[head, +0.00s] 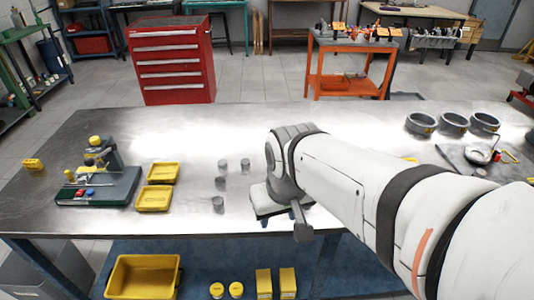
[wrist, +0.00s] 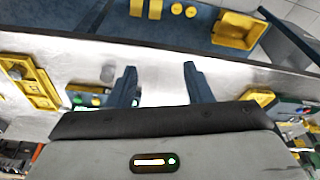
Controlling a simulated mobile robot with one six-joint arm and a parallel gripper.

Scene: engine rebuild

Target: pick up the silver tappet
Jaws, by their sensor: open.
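Several small silver-grey cylinders, which look like tappets, stand on the metal bench in the head view. Two are side by side at the back (head: 223,164) (head: 245,164), one is just in front (head: 220,182), and one is nearest the front edge (head: 217,203). My gripper (head: 285,220) is over the bench to their right, apart from them. In the wrist view my gripper (wrist: 160,68) has its two dark blue fingers spread, with only bare bench between them. A small grey piece (wrist: 107,73) shows left of the fingers there; I cannot tell whether it is a tappet.
Two yellow trays (head: 162,173) (head: 154,198) and a green-grey fixture (head: 98,188) are left of the cylinders. Grey rings (head: 453,122) stand at the back right. Yellow bins and boxes (head: 143,277) sit on the lower blue shelf. Bench around the cylinders is clear.

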